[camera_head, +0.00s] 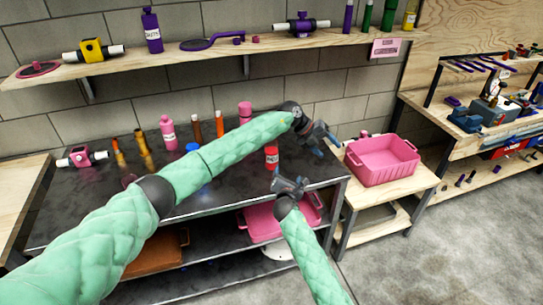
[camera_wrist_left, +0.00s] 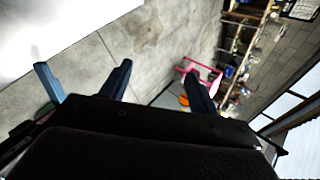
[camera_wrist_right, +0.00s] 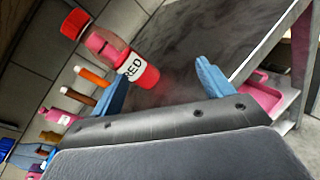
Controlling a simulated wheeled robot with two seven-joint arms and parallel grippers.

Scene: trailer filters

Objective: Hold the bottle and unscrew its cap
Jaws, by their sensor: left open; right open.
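A small red bottle (camera_head: 271,158) stands upright near the right end of the dark table. In the right wrist view the red bottle (camera_wrist_right: 137,74) has a white "RED" label and a pinkish upper part. A red cap-like piece (camera_wrist_right: 75,24) shows beyond its top; I cannot tell whether it sits on the bottle. My right gripper (camera_head: 288,184) is open and empty in front of the bottle, its jaws (camera_wrist_right: 165,88) facing it, apart from it. My left gripper (camera_head: 326,137) is open and empty, to the right of the bottle; its wrist view shows no bottle.
The dark table (camera_head: 222,195) holds several other bottles, including a pink one (camera_head: 168,134), behind my left arm. A pink crate (camera_head: 382,181) stands on a wooden stand at the right. A wooden shelf (camera_head: 270,48) runs along the wall above. Floor is clear at the right.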

